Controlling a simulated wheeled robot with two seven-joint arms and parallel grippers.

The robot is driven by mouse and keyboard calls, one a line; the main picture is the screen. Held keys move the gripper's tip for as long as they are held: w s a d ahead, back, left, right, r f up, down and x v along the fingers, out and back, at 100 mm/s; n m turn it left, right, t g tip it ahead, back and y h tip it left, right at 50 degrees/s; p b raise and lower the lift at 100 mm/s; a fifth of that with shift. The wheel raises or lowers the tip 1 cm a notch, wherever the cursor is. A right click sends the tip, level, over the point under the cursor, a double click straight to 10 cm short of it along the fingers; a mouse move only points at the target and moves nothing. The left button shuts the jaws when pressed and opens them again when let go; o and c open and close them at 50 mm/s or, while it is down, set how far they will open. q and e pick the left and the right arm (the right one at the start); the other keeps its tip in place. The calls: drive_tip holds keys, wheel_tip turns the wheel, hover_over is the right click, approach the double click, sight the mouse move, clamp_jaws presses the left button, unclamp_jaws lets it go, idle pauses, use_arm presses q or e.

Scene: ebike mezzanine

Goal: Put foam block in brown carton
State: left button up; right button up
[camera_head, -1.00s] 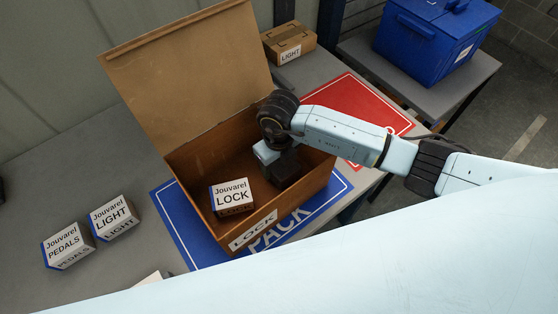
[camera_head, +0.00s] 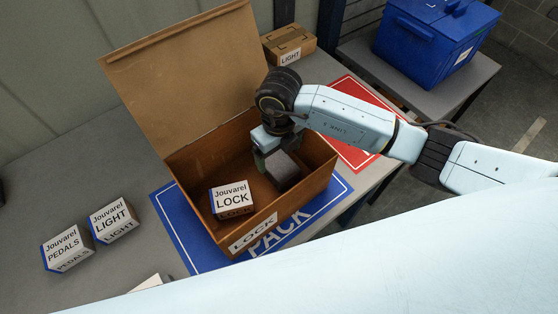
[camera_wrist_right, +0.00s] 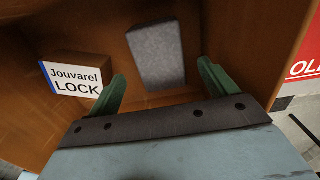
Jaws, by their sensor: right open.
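The brown carton (camera_head: 207,237) stands open on the blue mat, its lid raised at the back. A grey foam block (camera_head: 282,168) lies inside it, to the right of a white box marked Jouvarel LOCK (camera_head: 232,198). In the right wrist view the foam block (camera_wrist_right: 157,55) lies on the carton floor beyond the fingertips. My right gripper (camera_wrist_right: 160,80) is open, its green fingers apart and empty, with the block ahead of the gap between them. In the head view the right gripper (camera_head: 268,150) is over the carton's right part. My left gripper is not in view.
Boxes marked LIGHT (camera_head: 114,219) and PEDALS (camera_head: 67,248) stand on the grey table at left. A small brown LIGHT carton (camera_head: 289,43) stands behind. A red mat (camera_head: 350,158) lies at right. A blue lidded bin (camera_head: 430,45) stands on another table.

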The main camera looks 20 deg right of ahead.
sight(279, 163)
wheel_tip(279, 163, up, 6)
idle(1.5)
